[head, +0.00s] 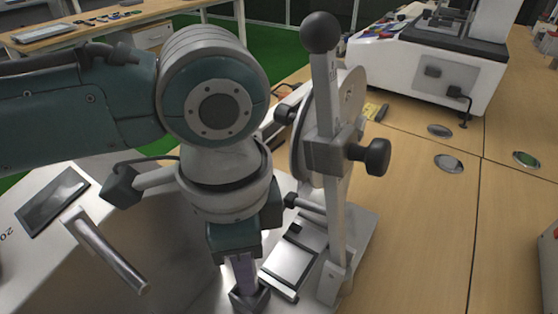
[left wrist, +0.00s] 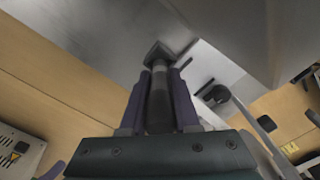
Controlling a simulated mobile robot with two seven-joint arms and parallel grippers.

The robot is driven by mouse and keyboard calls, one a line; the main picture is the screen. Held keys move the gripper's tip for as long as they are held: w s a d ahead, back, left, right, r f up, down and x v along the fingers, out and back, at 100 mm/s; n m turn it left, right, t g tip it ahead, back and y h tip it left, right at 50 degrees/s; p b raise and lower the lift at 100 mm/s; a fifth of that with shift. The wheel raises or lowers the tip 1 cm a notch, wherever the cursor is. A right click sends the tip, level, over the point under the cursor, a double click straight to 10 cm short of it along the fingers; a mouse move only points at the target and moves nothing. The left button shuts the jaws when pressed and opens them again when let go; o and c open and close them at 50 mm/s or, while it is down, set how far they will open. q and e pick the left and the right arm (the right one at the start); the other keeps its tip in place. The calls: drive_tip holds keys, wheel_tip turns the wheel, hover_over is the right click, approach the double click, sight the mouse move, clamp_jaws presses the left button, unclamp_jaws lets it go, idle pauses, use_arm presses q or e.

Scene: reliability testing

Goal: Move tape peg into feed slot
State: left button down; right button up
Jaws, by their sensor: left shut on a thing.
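My left gripper (head: 245,274) points down in front of the test machine, left of its metal plate. In the left wrist view, its two purple fingers (left wrist: 161,98) are shut on a dark round peg (left wrist: 159,92) with a wider square end. That square end also shows below the fingers in the head view (head: 250,299). In the left wrist view the square end overlaps the edge of a grey metal surface (left wrist: 225,30); I cannot tell whether they touch. I cannot make out the feed slot. My right gripper is not in view.
The test machine has a tall lever with a black ball (head: 319,32), a wheel (head: 298,140), a black knob (head: 376,157) and a flat metal plate (head: 295,258).

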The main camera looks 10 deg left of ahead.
use_arm(q)
drive_tip(key=shift+f, duration=0.45)
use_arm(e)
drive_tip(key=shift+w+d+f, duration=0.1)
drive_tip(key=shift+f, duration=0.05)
